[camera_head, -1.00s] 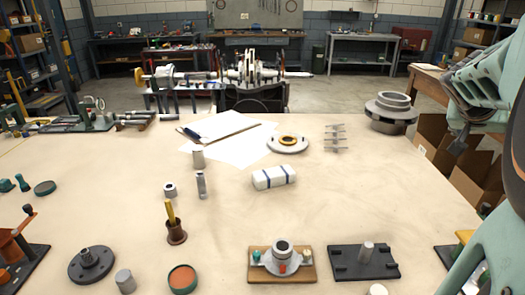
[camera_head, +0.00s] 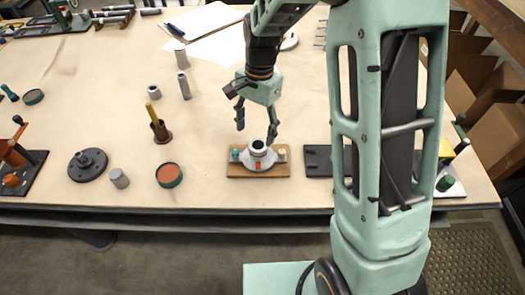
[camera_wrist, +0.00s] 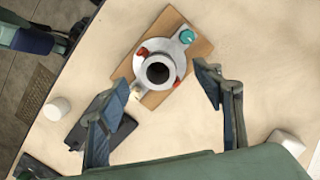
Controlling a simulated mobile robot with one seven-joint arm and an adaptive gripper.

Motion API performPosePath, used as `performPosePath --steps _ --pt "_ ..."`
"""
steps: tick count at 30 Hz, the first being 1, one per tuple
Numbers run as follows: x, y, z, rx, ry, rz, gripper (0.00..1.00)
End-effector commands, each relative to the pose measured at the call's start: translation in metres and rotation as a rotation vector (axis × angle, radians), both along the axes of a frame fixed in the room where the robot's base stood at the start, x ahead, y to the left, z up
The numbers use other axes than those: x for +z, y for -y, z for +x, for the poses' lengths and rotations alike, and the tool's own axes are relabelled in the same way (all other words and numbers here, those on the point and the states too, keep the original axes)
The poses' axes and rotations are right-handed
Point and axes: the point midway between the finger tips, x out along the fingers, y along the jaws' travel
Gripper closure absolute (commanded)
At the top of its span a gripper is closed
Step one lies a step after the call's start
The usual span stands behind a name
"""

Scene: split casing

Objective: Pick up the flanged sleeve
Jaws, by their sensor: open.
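The flanged sleeve (camera_head: 258,147) appears to be the grey ring with a dark bore standing upright in a pale casing (camera_head: 246,159) on a wooden board (camera_head: 237,172). In the wrist view the sleeve (camera_wrist: 158,58) is seen from above, its bore facing the camera. Its flange and the casing are hard to tell apart. My gripper (camera_head: 256,134) is open above the casing, pointing down. In the wrist view my gripper (camera_wrist: 155,88) has one finger lower left and one to the right of the sleeve, with nothing between them held.
Red pieces, a teal knob (camera_wrist: 187,37) and a cream knob (camera_wrist: 136,91) surround the sleeve. A black plate (camera_head: 317,160) lies right of the board, partly behind my arm. A round orange-topped tin (camera_head: 169,174) and grey cylinder (camera_head: 119,178) stand left. The table's front edge is close.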

Motion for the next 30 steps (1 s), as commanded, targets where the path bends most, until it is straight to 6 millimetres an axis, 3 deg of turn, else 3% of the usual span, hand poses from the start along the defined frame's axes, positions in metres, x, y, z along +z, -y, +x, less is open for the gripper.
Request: performPosePath --steps 3,11,19,30 --pt "-0.020 0.000 -0.002 0.000 -0.003 -0.002 0.39" --pt "-0.039 0.002 -0.002 -0.002 0.000 -0.003 0.39" --pt "-0.076 0.008 -0.001 0.000 0.000 -0.003 0.39" --pt "-0.085 0.007 -0.001 0.000 0.005 -0.002 0.41"
